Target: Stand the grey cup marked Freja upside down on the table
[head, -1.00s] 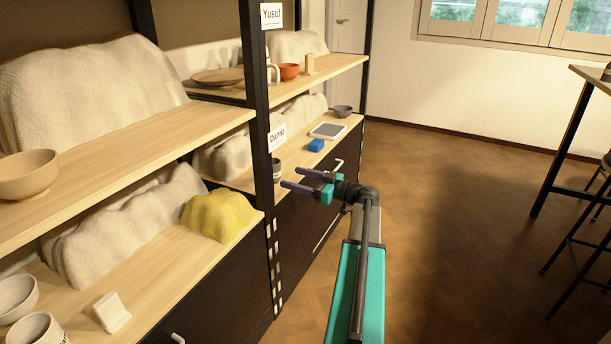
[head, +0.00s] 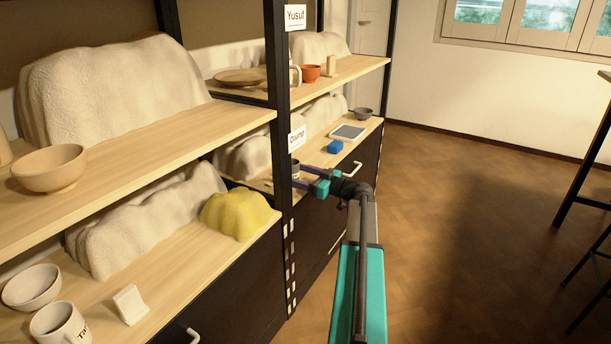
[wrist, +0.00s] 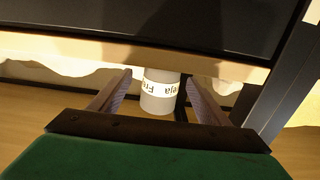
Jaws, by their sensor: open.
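The cup with a white band lettered "Freja" (wrist: 160,104) shows in the wrist view between and beyond my fingertips, not gripped. Its lettering appears upside down in that picture, where the shelf's front edge also lies at the top. In the head view a small grey cup (head: 295,169) stands on the lower shelf board beside the black post, partly hidden by the post and my fingers. My gripper (head: 298,176) is open and empty, its fingers pointing left at the shelf front. The wrist view shows both fingers (wrist: 158,80) apart. Any contact with the cup cannot be told.
The black post (head: 279,110) stands just left of the cup. A blue block (head: 335,147), a framed grey tablet-like slab (head: 348,132) and a grey bowl (head: 363,113) sit farther along the same board. Pale draped mounds (head: 240,155) lie behind. A table edge (head: 604,75) is at right; the floor between is clear.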

